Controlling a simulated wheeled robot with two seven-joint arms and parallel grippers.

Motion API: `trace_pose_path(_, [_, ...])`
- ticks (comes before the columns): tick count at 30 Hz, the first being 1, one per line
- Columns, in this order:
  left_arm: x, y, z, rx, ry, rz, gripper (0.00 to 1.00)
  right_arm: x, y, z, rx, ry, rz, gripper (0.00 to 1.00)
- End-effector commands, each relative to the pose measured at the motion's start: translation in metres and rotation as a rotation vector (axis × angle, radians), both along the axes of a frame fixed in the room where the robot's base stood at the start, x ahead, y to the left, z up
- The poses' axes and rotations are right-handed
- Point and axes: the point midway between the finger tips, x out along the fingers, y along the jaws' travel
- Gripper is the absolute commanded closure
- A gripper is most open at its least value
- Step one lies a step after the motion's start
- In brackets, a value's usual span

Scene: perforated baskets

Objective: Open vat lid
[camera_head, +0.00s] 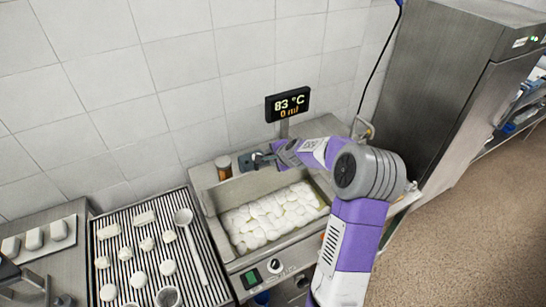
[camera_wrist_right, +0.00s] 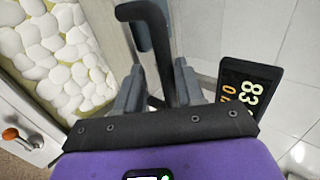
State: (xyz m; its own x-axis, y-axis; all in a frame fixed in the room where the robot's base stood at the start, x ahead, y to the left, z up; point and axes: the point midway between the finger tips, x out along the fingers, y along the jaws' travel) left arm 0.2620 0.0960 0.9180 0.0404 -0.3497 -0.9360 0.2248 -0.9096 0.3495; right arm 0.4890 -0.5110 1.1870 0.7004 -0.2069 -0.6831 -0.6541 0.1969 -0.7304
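The steel vat (camera_head: 222,225) is full of white rounded lumps (camera_head: 270,215), and its top is uncovered in the head view. The lumps also show in the right wrist view (camera_wrist_right: 60,50). I cannot clearly tell the lid from the metal panel at the vat's back. My right gripper (camera_head: 262,160) is at the back rim. In the right wrist view a dark hooked handle (camera_wrist_right: 150,20) runs down between its two grey fingers (camera_wrist_right: 160,85). The fingers stand apart, with a gap beside the handle. My left gripper (camera_head: 25,280) is at the lower left edge, partly cut off.
A display (camera_head: 288,103) reading 83 °C stands behind the vat. A brown jar (camera_head: 223,169) is at the back left corner. A ribbed rack (camera_head: 128,240) with white pieces and a ladle (camera_head: 185,220) lies left. A tall steel cabinet (camera_head: 425,80) stands right.

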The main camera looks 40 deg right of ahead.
Motion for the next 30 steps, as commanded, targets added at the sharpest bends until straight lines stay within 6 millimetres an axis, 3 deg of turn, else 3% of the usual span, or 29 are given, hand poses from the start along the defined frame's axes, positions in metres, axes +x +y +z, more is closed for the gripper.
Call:
trace_pose_path(13, [0.000, 0.000, -0.011, 0.000, 0.000, 0.000, 0.57, -0.043, 0.013, 0.041, -0.001, 0.000, 0.001, 0.62])
trace_pose_path(30, [0.000, 0.000, -0.012, 0.000, 0.000, 0.000, 0.57, -0.048, 0.015, 0.046, 0.001, 0.001, 0.001, 0.62])
